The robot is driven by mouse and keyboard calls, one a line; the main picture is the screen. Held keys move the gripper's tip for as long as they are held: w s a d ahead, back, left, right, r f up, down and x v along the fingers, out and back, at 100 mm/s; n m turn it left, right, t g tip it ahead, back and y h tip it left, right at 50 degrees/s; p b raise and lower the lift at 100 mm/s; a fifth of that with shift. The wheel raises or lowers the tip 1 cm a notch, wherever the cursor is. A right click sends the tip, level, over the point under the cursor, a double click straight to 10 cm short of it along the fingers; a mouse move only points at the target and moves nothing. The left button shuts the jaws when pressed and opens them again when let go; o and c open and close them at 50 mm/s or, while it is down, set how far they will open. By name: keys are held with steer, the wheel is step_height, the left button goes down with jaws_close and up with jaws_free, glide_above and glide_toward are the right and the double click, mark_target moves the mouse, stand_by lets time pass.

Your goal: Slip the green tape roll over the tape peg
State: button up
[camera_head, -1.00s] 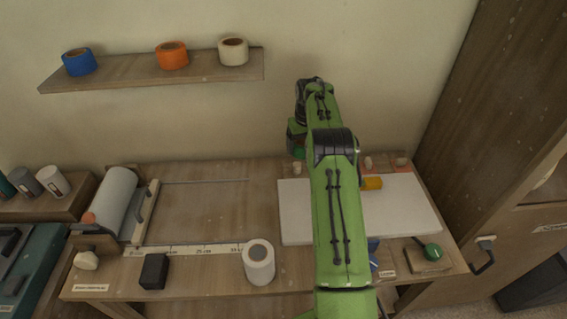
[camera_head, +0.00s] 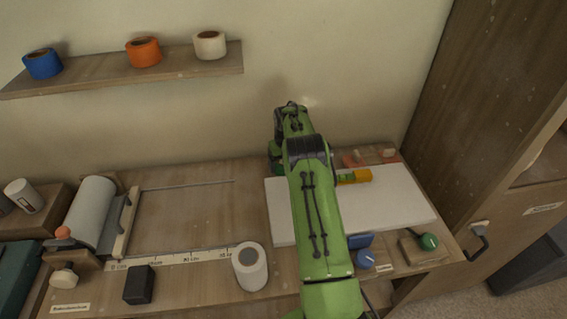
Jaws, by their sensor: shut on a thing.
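My arm reaches away over the bench. My gripper (camera_head: 275,152) is at its far end, near the wall behind the left part of the white board, mostly hidden by my arm. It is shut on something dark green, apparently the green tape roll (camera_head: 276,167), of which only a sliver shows. I cannot tell which is the tape peg. Both are empty and well to the right of my gripper.
A white board (camera_head: 400,205) lies under my arm with a yellow level (camera_head: 354,176) on it. A white roll (camera_head: 250,268) and a black block (camera_head: 139,284) stand in front. A wall shelf (camera_head: 190,70) holds blue, orange and cream rolls. A tall cabinet (camera_head: 480,110) bounds the right.

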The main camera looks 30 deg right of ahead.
steer(key=shift+f, duration=0.2)
steer(key=o, duration=1.1)
steer(key=shift+c, duration=0.2)
step_height(320, 180, up, 12)
steer(key=s+p, duration=0.1)
steer(key=s+a+r+t, duration=0.1)
steer(key=s+a+r, duration=0.1)
steer(key=a+r, duration=0.4)
steer(key=s+a+r, duration=0.3)
steer(key=a+r, duration=0.2)
steer(key=r, duration=0.3)
steer(key=s+a+r+n+t, duration=0.1)
steer(key=s+a+r, duration=0.2)
steer(key=s+a, duration=0.5)
steer(key=s+a+r+n+t, duration=0.1)
steer(key=s+a+r, duration=0.3)
steer(key=s, duration=0.7)
steer(key=s+a+f, duration=0.1)
steer(key=s+f, duration=0.1)
steer(key=s, duration=0.3)
steer(key=s+a+f+t, duration=0.1)
steer(key=s+a+f, duration=0.1)
steer(key=s, duration=0.3)
steer(key=shift+s+f, duration=0.4)
steer(key=shift+f, duration=0.25)
